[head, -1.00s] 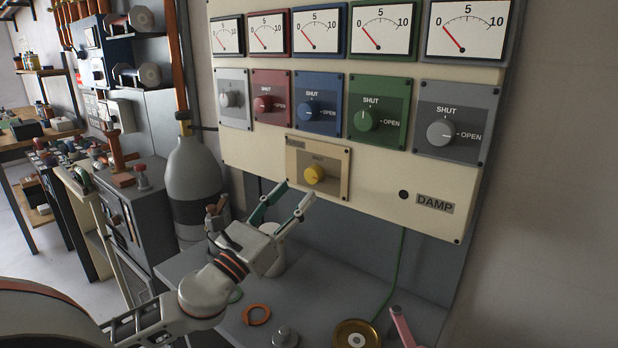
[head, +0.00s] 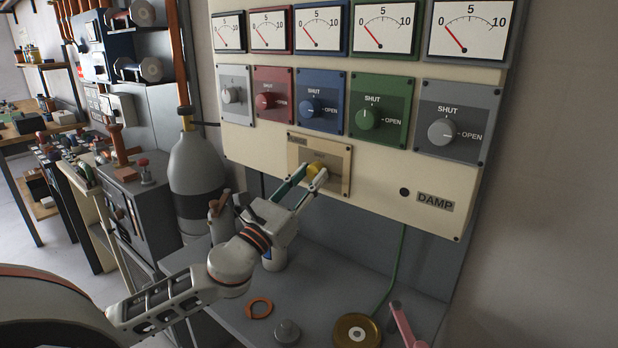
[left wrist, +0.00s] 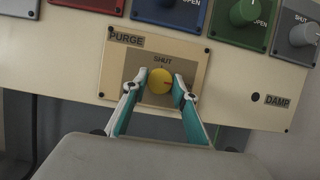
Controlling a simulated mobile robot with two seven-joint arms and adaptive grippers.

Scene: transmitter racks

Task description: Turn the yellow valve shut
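The yellow valve (head: 315,170) is a round knob on a beige plate (head: 333,164) low on the panel. In the left wrist view the yellow valve (left wrist: 160,80) sits under the word SHUT, on a plate labelled PURGE. A dark mark on it seems to point right, away from SHUT. My left gripper (head: 308,176) is at the knob. In the left wrist view its two fingers (left wrist: 159,82) stand on either side of the knob, with small gaps showing. It looks open around the knob. My right gripper is not in view.
Green (head: 367,119), grey (head: 440,131), blue and red knobs sit in a row above, under several dials. A bench (head: 315,300) below holds an orange ring (head: 259,307) and a brass disc (head: 356,331). A gas cylinder (head: 195,170) stands left of the panel.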

